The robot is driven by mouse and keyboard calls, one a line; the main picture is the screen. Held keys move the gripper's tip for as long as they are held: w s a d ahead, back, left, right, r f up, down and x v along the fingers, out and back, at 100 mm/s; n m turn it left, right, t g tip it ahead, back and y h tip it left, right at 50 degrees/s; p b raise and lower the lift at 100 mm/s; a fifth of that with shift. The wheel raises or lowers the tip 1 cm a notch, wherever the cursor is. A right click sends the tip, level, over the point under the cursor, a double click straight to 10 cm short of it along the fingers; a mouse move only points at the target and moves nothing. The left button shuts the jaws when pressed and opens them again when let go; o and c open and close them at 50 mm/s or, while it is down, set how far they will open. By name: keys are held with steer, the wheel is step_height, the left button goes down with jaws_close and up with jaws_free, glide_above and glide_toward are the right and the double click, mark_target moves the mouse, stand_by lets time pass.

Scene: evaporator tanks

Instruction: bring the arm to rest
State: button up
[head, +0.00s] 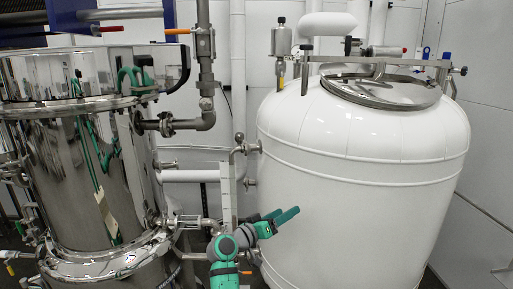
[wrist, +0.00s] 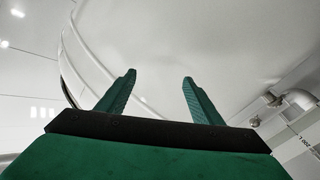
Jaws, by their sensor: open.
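My green arm rises from the bottom middle of the head view, with my gripper (head: 282,216) at its end, pointing right. The gripper is in front of the lower left side of the white tank (head: 362,190). In the wrist view my gripper (wrist: 158,95) shows two green fingers spread apart with nothing between them. The pale curved tank wall (wrist: 190,40) fills the background beyond the fingers. I cannot tell the exact gap between fingers and wall.
A shiny steel tank (head: 100,180) stands at left. Between the tanks run grey pipes (head: 205,70) with an orange-handled valve, and a small valve (head: 240,148). The white tank has a steel lid (head: 380,92) on top. White wall panels (head: 485,110) close off the right.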

steer(key=s+a+f+n+t+y, duration=0.1)
steer(key=s+a+f+n+y, duration=0.3)
steer(key=f, duration=0.8)
steer(key=s+d+f+t+y, duration=0.1)
steer(key=s+f+y, duration=0.1)
steer(key=s+f, duration=0.65)
steer(key=s+a+f+n+y, duration=0.1)
steer(key=s+a+f+y, duration=0.1)
steer(key=s+f, duration=0.5)
steer(key=s+a+f+n+y, duration=0.1)
steer(key=s+a+f+y, duration=0.1)
steer(key=s+f, duration=0.55)
steer(key=s+a+y, duration=0.3)
steer(key=s, duration=1.7)
steer(key=s+r+m, duration=0.1)
steer(key=s+r, duration=0.4)
steer(key=s, duration=0.3)
steer(key=s+r+m+t, duration=0.1)
steer(key=s+r+m, duration=0.1)
steer(key=s+r, duration=0.4)
steer(key=shift+s+d+r, duration=0.2)
steer(key=shift+s+d, duration=0.25)
steer(key=shift+s, duration=0.6)
steer(key=shift+s, duration=0.1)
